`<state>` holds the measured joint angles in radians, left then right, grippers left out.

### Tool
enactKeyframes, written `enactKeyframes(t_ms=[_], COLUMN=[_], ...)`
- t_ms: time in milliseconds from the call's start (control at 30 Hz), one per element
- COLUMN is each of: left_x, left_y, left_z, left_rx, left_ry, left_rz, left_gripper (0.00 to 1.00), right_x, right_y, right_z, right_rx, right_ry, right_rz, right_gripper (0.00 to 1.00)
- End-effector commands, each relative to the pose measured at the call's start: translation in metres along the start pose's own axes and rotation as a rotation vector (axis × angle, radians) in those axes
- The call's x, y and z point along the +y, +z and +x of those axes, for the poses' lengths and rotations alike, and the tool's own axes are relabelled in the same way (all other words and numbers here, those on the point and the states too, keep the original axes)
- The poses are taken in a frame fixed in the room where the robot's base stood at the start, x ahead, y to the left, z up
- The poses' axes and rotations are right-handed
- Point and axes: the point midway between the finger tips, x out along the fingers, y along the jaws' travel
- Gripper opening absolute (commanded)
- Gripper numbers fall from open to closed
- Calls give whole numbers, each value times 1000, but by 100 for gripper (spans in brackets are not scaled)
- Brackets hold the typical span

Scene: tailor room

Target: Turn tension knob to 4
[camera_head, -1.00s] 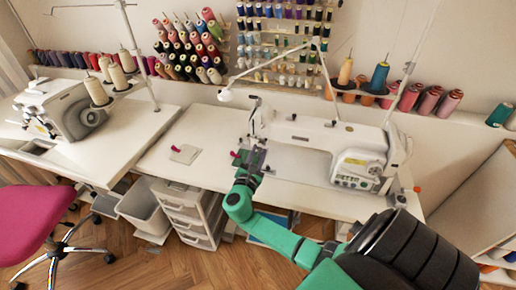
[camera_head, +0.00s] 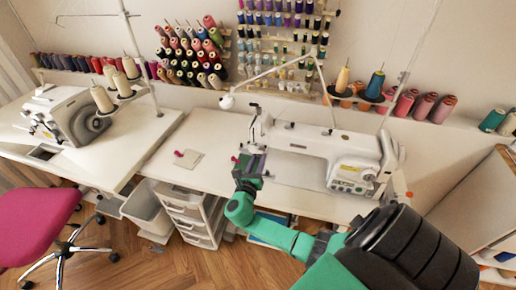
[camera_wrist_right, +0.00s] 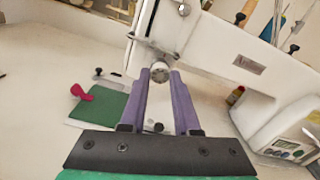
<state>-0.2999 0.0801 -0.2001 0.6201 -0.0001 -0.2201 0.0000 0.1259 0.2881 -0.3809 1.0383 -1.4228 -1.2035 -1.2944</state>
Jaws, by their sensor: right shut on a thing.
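The white sewing machine (camera_head: 320,145) stands on the white table. Its tension knob (camera_wrist_right: 159,72), a small pale round dial, shows in the right wrist view on the left end of the machine head (camera_wrist_right: 225,60). My right gripper (camera_wrist_right: 159,82) has its two purple fingers on either side of the knob, closed on it. The knob's numbers are too small to read. In the head view my right gripper (camera_head: 252,161) is at the machine's left end, and the knob is hidden there. My left gripper is not in view.
A green pad (camera_wrist_right: 98,106) with a pink piece lies left of the fingers. A white lamp arm (camera_head: 270,70) reaches over the machine. A second machine (camera_head: 70,115) stands on the left table. Bare tabletop (camera_head: 215,130) lies left of the gripper.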

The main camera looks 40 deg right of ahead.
Motion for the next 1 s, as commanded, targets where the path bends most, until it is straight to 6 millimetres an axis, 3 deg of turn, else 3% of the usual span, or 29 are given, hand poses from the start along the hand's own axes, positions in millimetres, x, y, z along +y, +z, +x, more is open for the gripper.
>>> enactKeyframes(t_ms=[400,433,500,833,1000], left_x=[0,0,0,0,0], left_y=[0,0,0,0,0], left_z=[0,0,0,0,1], left_rx=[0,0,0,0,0], left_ry=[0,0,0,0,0], left_rz=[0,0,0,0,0], left_gripper=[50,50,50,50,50], right_x=[0,0,0,0,1], right_y=[-4,-4,-4,-2,-3], right_z=[-2,-2,-2,-3,-30], right_rx=[8,8,7,3,6], right_ry=[3,3,3,2,5], right_rz=[-11,-11,-10,-7,-6], right_gripper=[0,38,60,60,60])
